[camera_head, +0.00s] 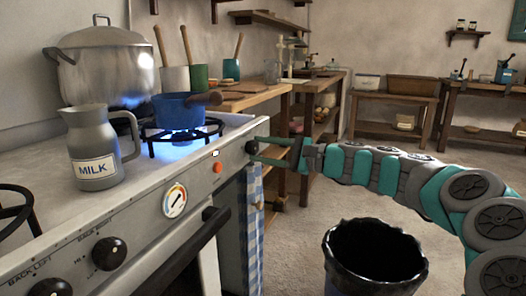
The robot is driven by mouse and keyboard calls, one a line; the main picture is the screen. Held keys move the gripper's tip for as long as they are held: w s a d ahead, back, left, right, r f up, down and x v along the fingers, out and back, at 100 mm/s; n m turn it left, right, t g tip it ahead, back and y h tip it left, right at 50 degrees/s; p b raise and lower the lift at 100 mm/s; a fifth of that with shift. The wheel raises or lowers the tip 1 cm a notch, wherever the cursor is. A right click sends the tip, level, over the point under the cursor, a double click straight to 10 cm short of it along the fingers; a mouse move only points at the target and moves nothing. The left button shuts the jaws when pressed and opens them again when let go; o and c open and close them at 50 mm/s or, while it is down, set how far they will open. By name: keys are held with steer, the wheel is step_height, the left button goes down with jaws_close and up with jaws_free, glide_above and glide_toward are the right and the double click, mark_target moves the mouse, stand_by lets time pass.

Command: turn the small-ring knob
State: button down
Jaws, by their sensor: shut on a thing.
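The stove's front panel carries several black knobs. The farthest knob (251,147), at the panel's right end, is between the fingers of my gripper (260,149). My gripper is shut on it, and its arm reaches in from the right. I cannot read a label there, so I cannot tell by text that it is the small-ring knob. A small blue pan (180,112) stands on the front right ring (165,137), which burns with a blue flame. The knob's pointer is too small to tell.
A grey milk jug (95,150) and a large steel pot (105,70) stand on the stove, the pot over a flame. A checked towel (252,220) hangs below my gripper. A black bin (374,255) stands on the floor under my arm. Wooden tables line the back.

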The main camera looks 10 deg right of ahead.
steer(key=shift+c, duration=1.8)
jaws_free()
steer(key=v, duration=0.7)
steer(key=shift+s+d, duration=0.25)
steer(key=shift+d, duration=0.05)
